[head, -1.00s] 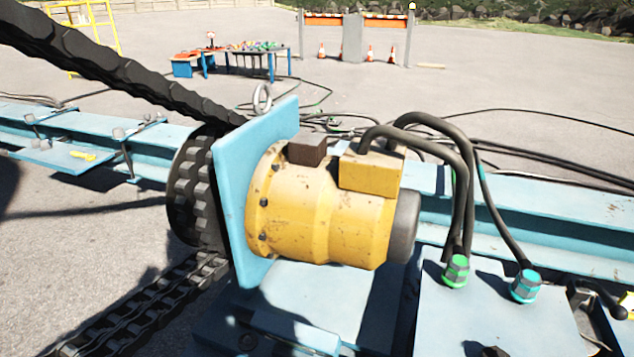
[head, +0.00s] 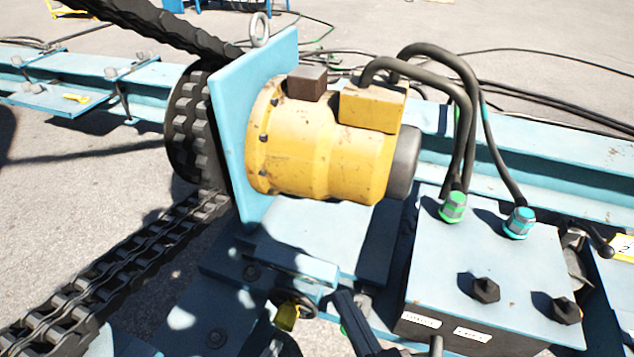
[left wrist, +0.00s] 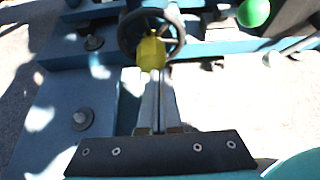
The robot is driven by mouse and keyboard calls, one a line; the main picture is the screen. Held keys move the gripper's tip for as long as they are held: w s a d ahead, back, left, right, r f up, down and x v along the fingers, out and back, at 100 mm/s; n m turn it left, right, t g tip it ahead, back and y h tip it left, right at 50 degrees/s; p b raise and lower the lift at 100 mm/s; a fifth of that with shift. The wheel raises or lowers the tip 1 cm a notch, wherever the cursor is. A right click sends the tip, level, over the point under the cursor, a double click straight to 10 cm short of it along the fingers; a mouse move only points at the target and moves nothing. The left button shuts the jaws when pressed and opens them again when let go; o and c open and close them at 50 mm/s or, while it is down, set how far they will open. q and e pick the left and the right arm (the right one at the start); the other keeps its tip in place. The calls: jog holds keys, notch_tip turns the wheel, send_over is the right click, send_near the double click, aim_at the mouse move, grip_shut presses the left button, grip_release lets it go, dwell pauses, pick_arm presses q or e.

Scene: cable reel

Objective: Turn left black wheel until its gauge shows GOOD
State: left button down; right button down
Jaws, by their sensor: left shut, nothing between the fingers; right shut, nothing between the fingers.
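A small black wheel (head: 306,311) sits low in the head view, under the yellow motor. In the left wrist view the black wheel (left wrist: 124,31) is a ring near the top. I see no readable gauge face.
The yellow motor (head: 330,150) on a blue plate stands behind the wheel. A blue box (head: 470,270) with black knobs and cables is on the right. A heavy chain (head: 130,265) runs down to the left.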

aim_at(291, 316)
pick_arm(q)
jog(key=shift+s+a, duration=0.15)
jog(key=w, duration=0.6)
jog(key=shift+w+a, duration=0.4)
jog(key=shift+a, duration=0.05)
dwell(0.3)
jog(key=shift+d+f, duration=0.1)
jog(key=shift+f, duration=0.35)
dwell(0.6)
jog(key=shift+s+d, duration=0.2)
jog(key=shift+d, duration=0.1)
jog(key=shift+s+d+r, duration=0.15)
jog(key=shift+d, duration=0.35)
jog(key=shift+d, duration=0.2)
jog(key=shift+s+d, duration=0.15)
jog(key=shift+d, duration=0.15)
